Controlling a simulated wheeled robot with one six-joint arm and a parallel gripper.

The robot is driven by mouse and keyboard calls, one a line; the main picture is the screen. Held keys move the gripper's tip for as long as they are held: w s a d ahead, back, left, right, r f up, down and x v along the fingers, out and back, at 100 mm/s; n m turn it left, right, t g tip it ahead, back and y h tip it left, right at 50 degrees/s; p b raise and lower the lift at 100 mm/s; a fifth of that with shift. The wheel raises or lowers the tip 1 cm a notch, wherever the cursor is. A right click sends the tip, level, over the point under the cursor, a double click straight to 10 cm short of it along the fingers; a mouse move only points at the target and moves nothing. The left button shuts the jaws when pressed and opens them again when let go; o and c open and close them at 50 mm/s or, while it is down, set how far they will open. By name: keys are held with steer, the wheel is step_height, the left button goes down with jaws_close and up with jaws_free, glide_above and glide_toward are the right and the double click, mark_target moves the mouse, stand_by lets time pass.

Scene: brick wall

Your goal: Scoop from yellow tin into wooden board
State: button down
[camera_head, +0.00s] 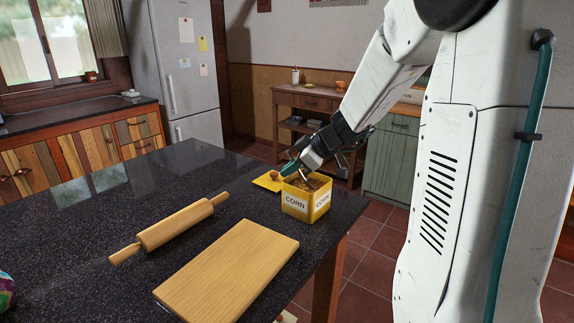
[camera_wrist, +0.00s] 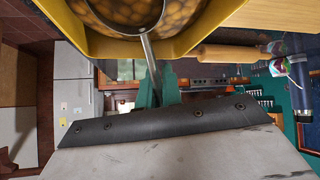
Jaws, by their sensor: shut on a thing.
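The yellow tin (camera_head: 306,199), labelled CORN, stands open near the right edge of the dark counter, with brownish kernels inside. My gripper (camera_head: 294,168) is just above the tin's opening. In the wrist view its teal fingers (camera_wrist: 155,92) are shut on the thin metal handle of a scoop (camera_wrist: 149,58). The scoop's round head is inside the tin (camera_wrist: 190,44), among or over the kernels; how full it is I cannot tell. The wooden board (camera_head: 228,271) lies flat and bare in front of the tin, and its edge shows in the wrist view (camera_wrist: 285,14).
A wooden rolling pin (camera_head: 170,230) lies left of the board. A yellow lid (camera_head: 267,183) with a brown knob lies just behind the tin. A colourful round object (camera_head: 5,290) is cut off at the left edge. The counter's back left is clear.

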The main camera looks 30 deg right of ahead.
steer(key=shift+g+h, duration=0.3)
steer(key=shift+h, duration=0.1)
steer(key=shift+w+a+r, duration=0.15)
steer(key=shift+r, duration=0.65)
steer(key=shift+w+a+r, duration=0.1)
steer(key=shift+r, duration=0.75)
steer(key=shift+w+a+r, duration=0.15)
steer(key=shift+r, duration=0.65)
steer(key=shift+w+a+r+g+h, duration=0.2)
steer(key=shift+a+r+g+h, duration=0.1)
steer(key=shift+r, duration=0.25)
steer(key=shift+w+a+r+g+h, duration=0.15)
steer(key=shift+r+g+h, duration=0.15)
steer(key=shift+r, duration=0.2)
steer(key=shift+w+a+r+g+h, duration=0.2)
steer(key=shift+a+r+g+h, duration=0.1)
steer(key=shift+r, duration=0.25)
